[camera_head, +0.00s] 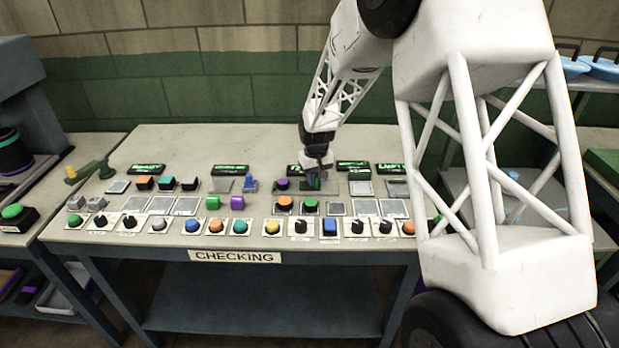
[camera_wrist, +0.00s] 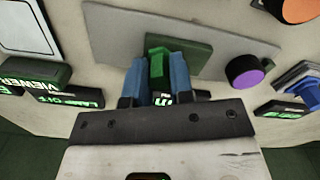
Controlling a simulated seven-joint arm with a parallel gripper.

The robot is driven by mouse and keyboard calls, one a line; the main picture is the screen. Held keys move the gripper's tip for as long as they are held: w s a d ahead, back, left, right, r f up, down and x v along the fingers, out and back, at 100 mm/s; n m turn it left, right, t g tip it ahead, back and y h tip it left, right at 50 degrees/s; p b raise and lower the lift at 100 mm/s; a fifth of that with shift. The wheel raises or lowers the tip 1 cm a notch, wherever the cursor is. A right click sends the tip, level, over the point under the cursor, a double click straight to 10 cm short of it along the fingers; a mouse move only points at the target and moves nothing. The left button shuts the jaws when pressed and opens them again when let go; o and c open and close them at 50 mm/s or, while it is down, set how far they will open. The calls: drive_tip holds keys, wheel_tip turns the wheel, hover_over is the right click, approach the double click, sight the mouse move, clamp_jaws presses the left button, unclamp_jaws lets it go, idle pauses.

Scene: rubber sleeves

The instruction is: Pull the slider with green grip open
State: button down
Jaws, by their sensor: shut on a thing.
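The green grip (camera_wrist: 157,64) of the slider stands between the two blue finger pads of my gripper (camera_wrist: 157,72) in the wrist view. My gripper is shut on it. The grip sits at the grey slider plate (camera_wrist: 112,38), which lies on the pale panel. In the head view my gripper (camera_head: 315,172) points down at the back half of the panel, and a small part of the green grip (camera_head: 313,183) shows under it. The lower part of the grip is hidden by the fingers and the gripper body.
A purple knob (camera_wrist: 247,73) is close to the right of the grip in the wrist view. Orange (camera_head: 284,203) and green (camera_head: 310,205) knobs stand in front of the gripper. A blue control (camera_head: 250,183) stands to the left. Several lit displays line the back; several knobs and buttons line the front.

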sight(317, 176)
drive_tip(key=shift+d, duration=0.25)
drive_tip(key=c, duration=1)
unclamp_jaws()
drive_tip(key=shift+r, duration=3.85)
drive_tip(key=shift+r, duration=0.1)
